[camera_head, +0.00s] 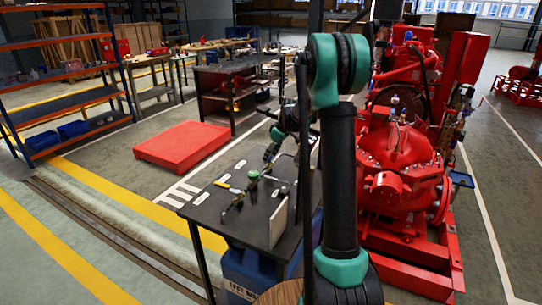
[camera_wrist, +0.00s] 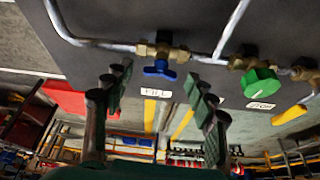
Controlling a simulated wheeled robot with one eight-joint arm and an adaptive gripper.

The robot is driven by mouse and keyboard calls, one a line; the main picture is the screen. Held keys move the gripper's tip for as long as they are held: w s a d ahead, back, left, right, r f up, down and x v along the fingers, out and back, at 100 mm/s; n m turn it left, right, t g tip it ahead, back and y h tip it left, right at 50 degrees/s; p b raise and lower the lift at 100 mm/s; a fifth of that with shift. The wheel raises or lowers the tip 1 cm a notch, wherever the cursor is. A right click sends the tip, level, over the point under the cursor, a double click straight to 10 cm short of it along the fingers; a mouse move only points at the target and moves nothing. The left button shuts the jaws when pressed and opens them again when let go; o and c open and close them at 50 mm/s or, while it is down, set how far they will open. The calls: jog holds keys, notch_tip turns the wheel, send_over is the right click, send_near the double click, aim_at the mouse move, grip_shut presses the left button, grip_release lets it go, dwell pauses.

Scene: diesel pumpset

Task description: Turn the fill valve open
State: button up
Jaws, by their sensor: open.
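In the wrist view the fill valve is a brass body (camera_wrist: 163,50) on a silver pipe, with a blue handle (camera_wrist: 160,70). The label FILL (camera_wrist: 157,93) lies just below it. My gripper (camera_wrist: 160,85) is open. Its two dark ridged fingers lie left and right of the blue handle in the picture, and I see no contact. How far the handle is in depth from the fingertips I cannot tell. A second valve with a green knob (camera_wrist: 261,84) sits to the right on the same pipe run. In the head view the green knob (camera_head: 253,175) shows on the dark table (camera_head: 205,207).
Bent silver pipes (camera_wrist: 105,44) run around the valves. A red pump (camera_head: 400,150) stands right of the table. A red low platform (camera_head: 182,145) lies on the floor behind it. Shelves (camera_head: 60,45) stand far left. My arm covers part of the table.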

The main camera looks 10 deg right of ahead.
jog(key=v, duration=1.2)
